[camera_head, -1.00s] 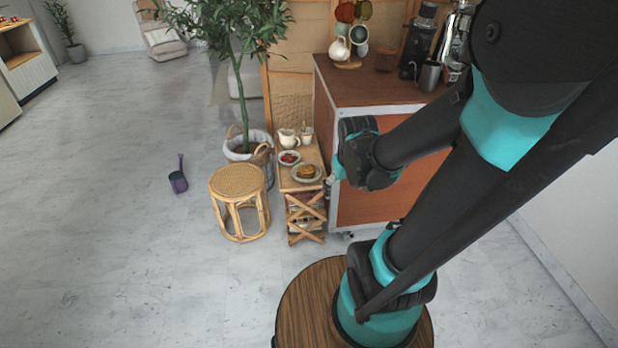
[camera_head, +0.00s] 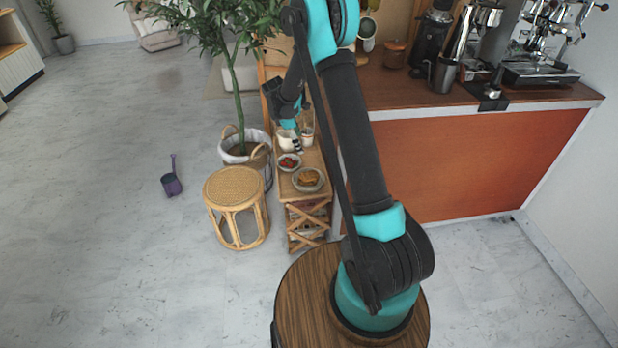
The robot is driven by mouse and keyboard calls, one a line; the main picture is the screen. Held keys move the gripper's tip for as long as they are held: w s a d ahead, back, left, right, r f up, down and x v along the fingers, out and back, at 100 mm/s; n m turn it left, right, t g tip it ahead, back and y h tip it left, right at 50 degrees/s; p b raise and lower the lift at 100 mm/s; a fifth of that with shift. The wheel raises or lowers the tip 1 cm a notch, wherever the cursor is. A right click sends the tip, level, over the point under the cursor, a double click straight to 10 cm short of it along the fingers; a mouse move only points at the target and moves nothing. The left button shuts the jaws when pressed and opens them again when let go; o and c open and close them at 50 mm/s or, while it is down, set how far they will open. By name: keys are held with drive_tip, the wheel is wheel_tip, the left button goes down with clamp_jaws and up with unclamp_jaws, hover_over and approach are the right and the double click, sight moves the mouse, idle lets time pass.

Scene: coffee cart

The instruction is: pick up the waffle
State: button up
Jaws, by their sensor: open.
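The golden-brown waffle (camera_head: 309,177) lies on a small grey plate (camera_head: 300,188) at the near end of a narrow wooden side table (camera_head: 309,154). My gripper (camera_head: 297,146) is open and hangs over the far part of the side table, close to the white pitcher. It is beyond the waffle and apart from it. The fingertips are small and partly merge with the pitcher behind them.
A bowl of red fruit (camera_head: 289,162) and a white pitcher (camera_head: 286,140) share the side table. A rattan stool (camera_head: 235,188) and a potted plant (camera_head: 240,100) stand left. The coffee cart (camera_head: 470,165) stands right.

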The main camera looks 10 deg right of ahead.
drive_tip(key=w+a+f+n, duration=0.2)
drive_tip(key=w+f, duration=0.1)
drive_tip(key=f, duration=0.2)
hover_over(308, 175)
drive_tip(key=a, duration=0.2)
drive_tip(key=shift+n+h, duration=0.3)
drive_tip(key=shift+h, duration=0.1)
wheel_tip(308, 175, down, 12)
drive_tip(key=shift+w+a+r, duration=0.1)
drive_tip(key=shift+w+r, duration=0.05)
drive_tip(key=x, duration=0.4)
drive_tip(key=shift+s, duration=0.25)
drive_tip(key=shift+d+f, duration=0.3)
drive_tip(key=shift+f, duration=0.25)
drive_tip(key=shift+f, duration=0.25)
drive_tip(key=c, duration=1.3)
drive_tip(key=shift+o, duration=0.2)
